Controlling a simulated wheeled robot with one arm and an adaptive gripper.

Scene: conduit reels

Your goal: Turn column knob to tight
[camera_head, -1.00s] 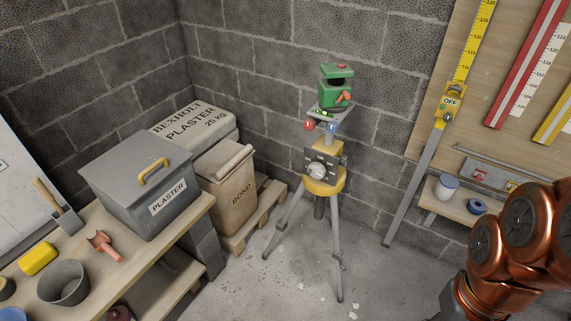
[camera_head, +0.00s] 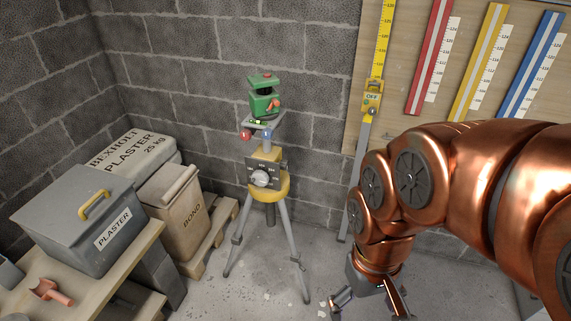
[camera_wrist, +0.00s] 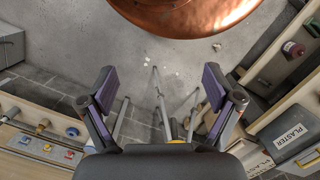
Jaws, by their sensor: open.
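The tripod (camera_head: 270,215) stands on the floor near the wall corner, with a yellow head and a green laser device (camera_head: 264,100) on top. A pale round knob (camera_head: 262,179) sits on a dark marked panel (camera_head: 281,173) at its front; the marks are too small to read. A red knob (camera_head: 245,134) and a blue knob (camera_head: 266,133) sit higher up. My gripper (camera_head: 368,303) is open and empty, low and right of the tripod, clear of it. In the wrist view my gripper (camera_wrist: 160,82) has spread fingers, with tripod legs (camera_wrist: 162,110) beyond; the knob is not visible there.
A bench with a grey plaster bin (camera_head: 75,225) stands at left. A bond bag (camera_head: 168,205) rests on a pallet beside the tripod. A yellow measuring staff (camera_head: 373,97) leans on the right wall. Clear floor lies between tripod and gripper.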

